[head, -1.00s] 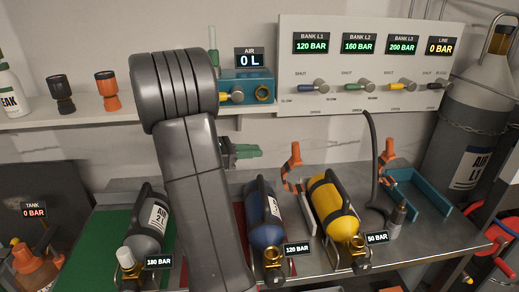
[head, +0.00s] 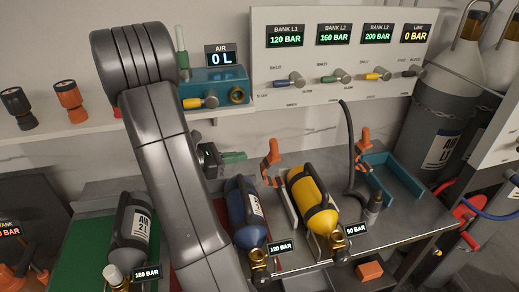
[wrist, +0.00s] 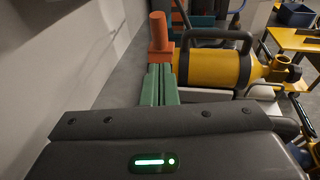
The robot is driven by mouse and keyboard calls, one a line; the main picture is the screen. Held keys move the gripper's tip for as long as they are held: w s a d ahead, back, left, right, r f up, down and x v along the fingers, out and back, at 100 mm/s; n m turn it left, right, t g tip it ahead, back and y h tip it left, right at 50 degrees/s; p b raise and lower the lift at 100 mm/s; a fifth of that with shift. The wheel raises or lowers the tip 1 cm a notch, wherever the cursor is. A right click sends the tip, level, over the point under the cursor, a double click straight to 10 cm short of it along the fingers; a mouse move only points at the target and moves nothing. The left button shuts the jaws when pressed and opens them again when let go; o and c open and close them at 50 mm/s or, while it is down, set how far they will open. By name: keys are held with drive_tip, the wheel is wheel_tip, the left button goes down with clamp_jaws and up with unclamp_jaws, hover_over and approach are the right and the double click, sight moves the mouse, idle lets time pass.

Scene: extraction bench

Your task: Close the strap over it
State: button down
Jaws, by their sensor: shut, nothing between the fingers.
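A yellow cylinder (head: 312,200) lies tilted in a metal cradle on the bench, its brass valve toward me. An upright orange strap lever (head: 270,165) stands at the cradle's left far side, not across the cylinder. In the wrist view the orange lever (wrist: 159,42) stands just beyond my fingertips, with the yellow cylinder (wrist: 212,68) to its right. My gripper (head: 234,157) has green fingers, shut and empty, pointing toward the lever from the left. In the wrist view the fingers (wrist: 160,84) seem very near the lever's base; I cannot tell whether they touch.
A blue cylinder (head: 241,215) and a grey cylinder (head: 130,228) lie left of the yellow one. A blue-green bracket (head: 395,185) with another orange lever (head: 363,142) and a black hose (head: 350,150) are to the right. The gauge panel (head: 335,95) stands behind.

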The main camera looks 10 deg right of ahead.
drive_tip(key=r+p+x, duration=0.1)
drive_tip(key=x, duration=0.6)
drive_tip(key=shift+d, duration=0.2)
drive_tip(key=shift+r, duration=0.1)
